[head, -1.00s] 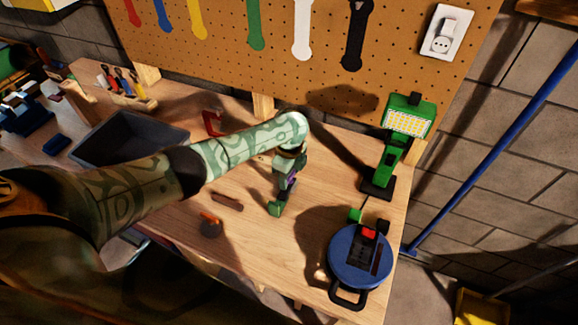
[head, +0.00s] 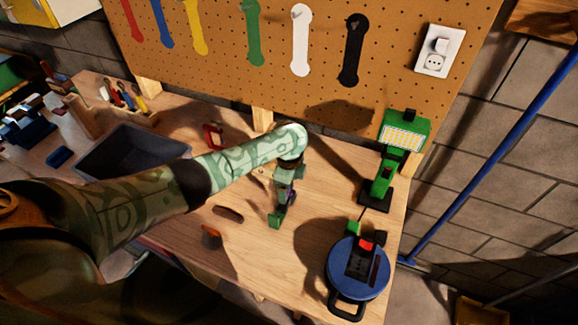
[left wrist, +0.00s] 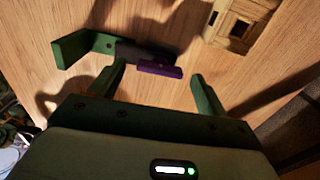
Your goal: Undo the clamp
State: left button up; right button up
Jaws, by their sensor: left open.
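A clamp with a green jaw, a dark bar and a purple part (left wrist: 160,70) shows in the left wrist view, in front of my gripper. Its green end lies to the left. In the head view a small green piece (head: 275,221) with some purple beside it shows below my left wrist; the arm hides much of it. My left gripper (left wrist: 160,78) is open, its two dark green fingers apart on either side of the purple part in the picture. I cannot tell whether they touch it. My right gripper is not in view.
A wooden piece with dark openings (left wrist: 238,25) is close by on the right in the wrist view. On the bench are a blue round device (head: 375,278), a green lamp (head: 383,180), a grey bin (head: 125,155), a red C-shaped tool (head: 212,136) and an orange-topped object (head: 211,237).

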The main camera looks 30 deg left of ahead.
pick_arm(q)
notch_tip(320, 180, up, 15)
jog(key=p, duration=0.5)
jog(key=shift+f, duration=0.15)
